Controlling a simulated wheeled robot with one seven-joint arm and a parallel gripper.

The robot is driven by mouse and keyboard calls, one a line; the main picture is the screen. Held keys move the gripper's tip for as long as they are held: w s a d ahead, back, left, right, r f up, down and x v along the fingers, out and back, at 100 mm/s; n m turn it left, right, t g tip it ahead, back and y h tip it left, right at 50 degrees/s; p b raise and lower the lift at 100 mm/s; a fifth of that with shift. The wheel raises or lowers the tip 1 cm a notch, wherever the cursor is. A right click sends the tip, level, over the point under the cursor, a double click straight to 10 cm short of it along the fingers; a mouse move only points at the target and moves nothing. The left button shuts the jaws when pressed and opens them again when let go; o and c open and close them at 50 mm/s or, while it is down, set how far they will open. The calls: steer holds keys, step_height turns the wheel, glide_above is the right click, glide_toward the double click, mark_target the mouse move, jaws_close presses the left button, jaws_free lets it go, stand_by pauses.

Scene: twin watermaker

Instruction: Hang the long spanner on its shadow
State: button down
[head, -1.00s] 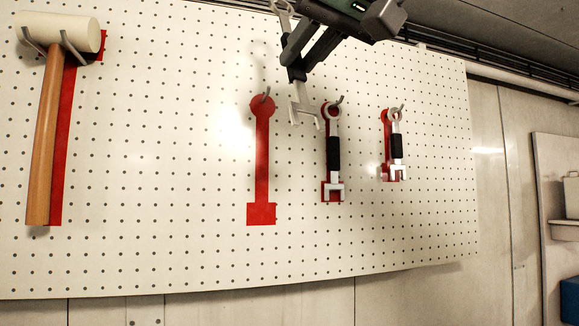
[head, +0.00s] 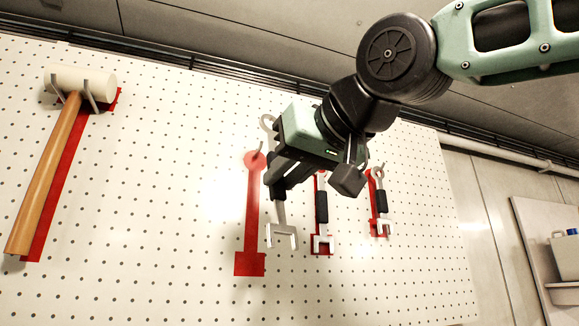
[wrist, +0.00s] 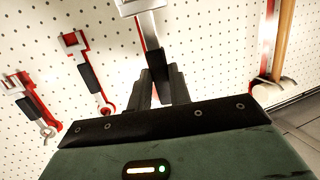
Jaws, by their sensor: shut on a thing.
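My gripper (head: 277,188) is shut on the long spanner (head: 282,236) around its handle, in front of the pegboard. The spanner hangs nearly upright, ring end up and open jaw down; its middle is hidden by my gripper. Its bare red shadow (head: 250,215) is just left of it, with a hook (head: 260,149) at the top. I cannot tell the gap between spanner and board.
Two shorter spanners, the nearer (head: 321,210) and the farther (head: 380,203), hang on their red shadows to the right. A mallet (head: 50,175) hangs at the left. The pegboard (head: 170,180) between mallet and red shadow is clear.

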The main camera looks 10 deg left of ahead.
steer(key=shift+w+a+f+p, duration=0.1)
steer(key=shift+w+a+p, duration=0.45)
steer(key=shift+w, duration=0.45)
steer(key=shift+w+a+f+p, duration=0.1)
steer(key=shift+w+a+p, duration=0.45)
steer(key=shift+w, duration=0.45)
steer(key=shift+w+a+p, duration=0.4)
steer(key=shift+w+p, duration=0.3)
steer(key=shift+w, duration=0.3)
steer(key=shift+w+a+f+b, duration=0.25)
steer(key=shift+w+f+b, duration=0.2)
steer(key=shift+w+f, duration=0.2)
steer(key=c, duration=1.2)
jaws_free()
